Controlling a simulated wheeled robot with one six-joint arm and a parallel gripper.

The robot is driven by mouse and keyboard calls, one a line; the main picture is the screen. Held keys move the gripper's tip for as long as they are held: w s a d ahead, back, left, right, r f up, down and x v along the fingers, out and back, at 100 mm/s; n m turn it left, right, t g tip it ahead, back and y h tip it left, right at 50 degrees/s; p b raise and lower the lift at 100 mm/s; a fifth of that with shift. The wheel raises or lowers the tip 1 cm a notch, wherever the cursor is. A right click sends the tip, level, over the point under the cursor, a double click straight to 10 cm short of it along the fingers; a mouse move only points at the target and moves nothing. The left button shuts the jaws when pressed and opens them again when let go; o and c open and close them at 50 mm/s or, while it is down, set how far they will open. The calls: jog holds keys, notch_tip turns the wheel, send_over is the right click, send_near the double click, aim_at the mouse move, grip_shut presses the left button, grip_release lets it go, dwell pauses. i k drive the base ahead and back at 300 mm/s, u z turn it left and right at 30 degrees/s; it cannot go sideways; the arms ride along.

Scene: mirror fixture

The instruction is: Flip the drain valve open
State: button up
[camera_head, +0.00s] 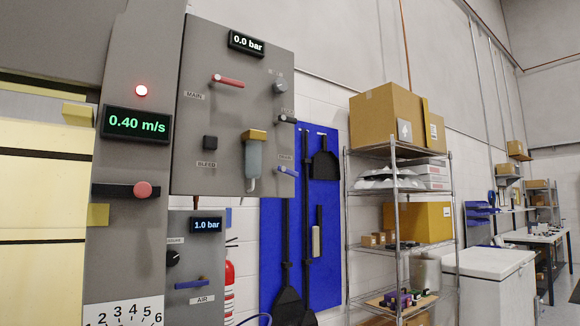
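The drain valve (288,171) is a small blue lever at the lower right edge of the grey upper panel (220,130). It points roughly sideways, just below a small label (285,157) that seems to read DRAIN. Whether this position is open or shut I cannot tell. Nothing covers the lever. The display (247,43) at the top of this panel reads 0.0 bar. My gripper is not in view.
The panel also has a red MAIN lever (228,80), a black BLEED knob (210,143), a dark lever (287,120) and a grey-bodied part with a tan top (254,160). A blue AIR lever (190,284) sits lower left. A wire shelf (398,200) stands right.

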aim_at(280, 169)
jog(key=z, duration=0.05)
jog(key=k, duration=0.7)
jog(key=u, duration=0.95)
jog(key=i, duration=1.25)
jog(key=z, duration=0.25)
